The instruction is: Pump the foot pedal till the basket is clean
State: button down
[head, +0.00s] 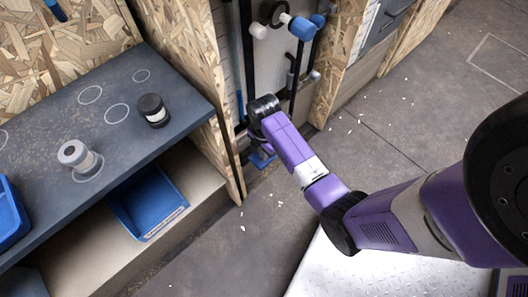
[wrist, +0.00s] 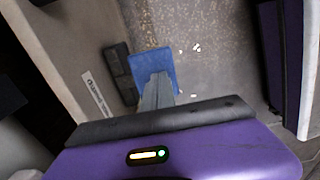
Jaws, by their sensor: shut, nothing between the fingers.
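The foot pedal is a blue plate (wrist: 150,62) low near the floor in the wrist view, beside a black block (wrist: 119,72). In the head view a small blue part of it (head: 262,159) shows at the foot of the bay, partly behind my arm. My gripper (wrist: 158,77) is shut and empty, its grey fingers pointing down over the near part of the pedal. I cannot tell whether the tips touch it. In the head view my wrist hides the fingers. I cannot make out the basket in either view.
A dark bench (head: 60,110) stands left, with a black-capped jar (head: 153,110), a grey-capped jar (head: 78,157) and a blue bin (head: 148,203) below. A chipboard panel (head: 205,80) edges the bay. Pipes with blue fittings (head: 303,27) stand above. Floor on the right is open, with white bits.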

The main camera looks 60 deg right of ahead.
aim_at(267, 161)
dwell(0.3)
jog(key=shift+s+a+f+t+p, duration=0.2)
jog(key=shift+s+f+t+p, duration=0.2)
jog(key=shift+t+p, duration=0.55)
jog(key=shift+s+f+t+h+p, duration=0.25)
jog(key=shift+f+t+h, duration=0.25)
jog(key=shift+f+t, duration=0.45)
jog(key=shift+f, duration=0.6)
jog(key=shift+s, duration=0.1)
